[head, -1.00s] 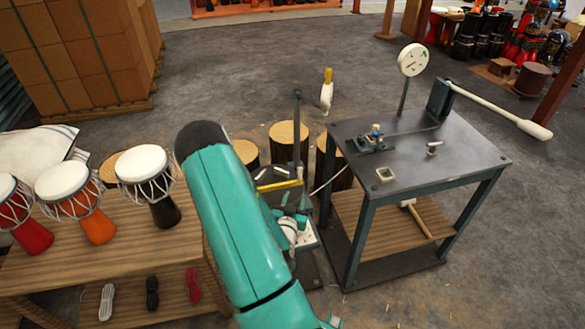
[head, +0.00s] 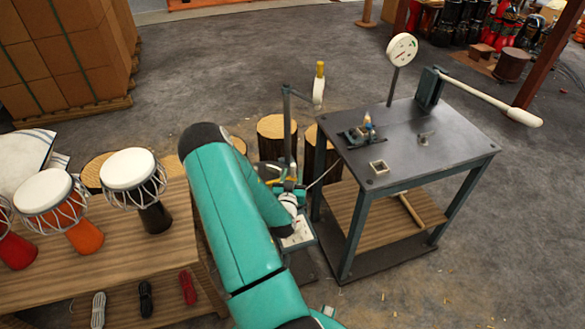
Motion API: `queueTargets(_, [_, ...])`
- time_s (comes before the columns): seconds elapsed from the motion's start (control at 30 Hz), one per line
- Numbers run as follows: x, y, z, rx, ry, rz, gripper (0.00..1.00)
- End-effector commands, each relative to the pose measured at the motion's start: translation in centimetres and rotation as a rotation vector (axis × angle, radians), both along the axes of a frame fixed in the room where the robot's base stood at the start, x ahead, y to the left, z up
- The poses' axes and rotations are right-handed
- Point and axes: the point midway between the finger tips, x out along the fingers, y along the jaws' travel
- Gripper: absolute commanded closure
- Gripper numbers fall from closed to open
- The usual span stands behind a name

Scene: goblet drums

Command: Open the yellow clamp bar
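The yellow clamp bar (head: 273,182) shows only as a small strip low on the upright grey post stand, between the drum bench and the metal table. My teal arm and gripper hide most of it. My gripper (head: 287,188) is at the foot of the post, very close to the bar. Its fingers are too small and covered to tell whether they touch the bar or are open. The post stand (head: 287,125) carries a white handle with a yellow top (head: 319,85) on its upper arm. A white plate (head: 299,236) lies below my gripper.
A dark metal table (head: 440,150) with a gauge (head: 402,48) and a long white-handled lever (head: 490,98) stands right. A wooden bench (head: 120,255) with goblet drums stands left. Log stumps (head: 272,140) stand behind the post. Open floor lies beyond.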

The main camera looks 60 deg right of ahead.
Motion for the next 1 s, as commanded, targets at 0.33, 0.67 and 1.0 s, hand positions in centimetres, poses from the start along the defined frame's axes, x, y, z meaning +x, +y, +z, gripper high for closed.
queueTargets(0.33, [1.6, -3.8, 0.0, 0.0, 0.0, 0.001, 0.61])
queueTargets(0.67, [1.7, -3.9, 0.0, 0.0, 0.0, 0.001, 0.75])
queueTargets(1.0, [1.6, -3.8, 0.0, 0.0, 0.0, -0.001, 1.0])
